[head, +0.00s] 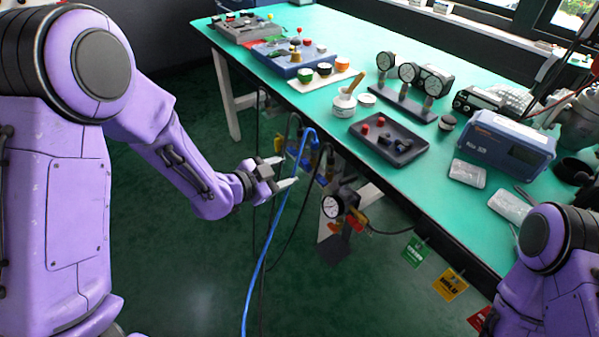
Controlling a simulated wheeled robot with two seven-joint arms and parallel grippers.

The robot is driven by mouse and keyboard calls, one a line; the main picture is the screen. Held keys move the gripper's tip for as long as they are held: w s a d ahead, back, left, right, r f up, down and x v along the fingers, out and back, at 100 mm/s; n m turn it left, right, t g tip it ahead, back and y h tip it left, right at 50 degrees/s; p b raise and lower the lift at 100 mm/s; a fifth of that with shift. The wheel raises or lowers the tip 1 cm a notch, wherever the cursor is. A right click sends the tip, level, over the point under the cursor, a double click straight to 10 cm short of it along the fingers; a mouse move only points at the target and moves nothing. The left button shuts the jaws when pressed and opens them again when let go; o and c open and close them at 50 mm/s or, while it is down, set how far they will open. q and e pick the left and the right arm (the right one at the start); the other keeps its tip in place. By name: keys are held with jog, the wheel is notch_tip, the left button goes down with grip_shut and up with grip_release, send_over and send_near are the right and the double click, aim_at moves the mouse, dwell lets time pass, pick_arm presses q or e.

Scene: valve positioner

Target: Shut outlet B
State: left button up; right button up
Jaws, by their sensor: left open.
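A dark valve assembly with a round white-faced gauge (332,206) is below the table's front edge. Red and yellow fittings (356,218) sit on its right side, and small blue parts (322,168) sit above the gauge. I cannot tell which part is outlet B; no such lettering is readable. My left gripper (286,172) is open, its fingers pointing right toward the assembly. It is left of the gauge and a little higher in the picture. A blue hose (268,245) passes by its fingertips; I cannot tell whether they touch. My right gripper is out of view.
The green-topped table (285,98) holds coloured parts, a gauge stand (402,98), a dark tray (388,139) and a blue instrument box (505,147). Green (415,251) and yellow (450,284) tags hang at its front edge. Dark cables hang near the blue hose. The floor at left is clear.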

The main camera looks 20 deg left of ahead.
aim_at(304, 165)
pick_arm(q)
jog(key=x, duration=0.6)
jog(key=shift+w+d+f, duration=0.1)
jog(key=shift+w, duration=0.05)
jog(key=c, duration=0.8)
jog(key=r+n+g+h+p, duration=0.1)
jog(key=n+p, duration=0.1)
jog(key=p, duration=0.3)
jog(key=shift+w+a+f+n+p, duration=0.15)
jog(key=shift+a+f+n+p, duration=0.05)
jog(key=shift+n+p, duration=0.25)
jog(key=shift+f+n+g, duration=0.2)
jog(key=shift+n+g, duration=0.05)
jog(key=shift+g, duration=0.05)
jog(key=shift+h, duration=0.3)
jog(key=o, duration=0.8)
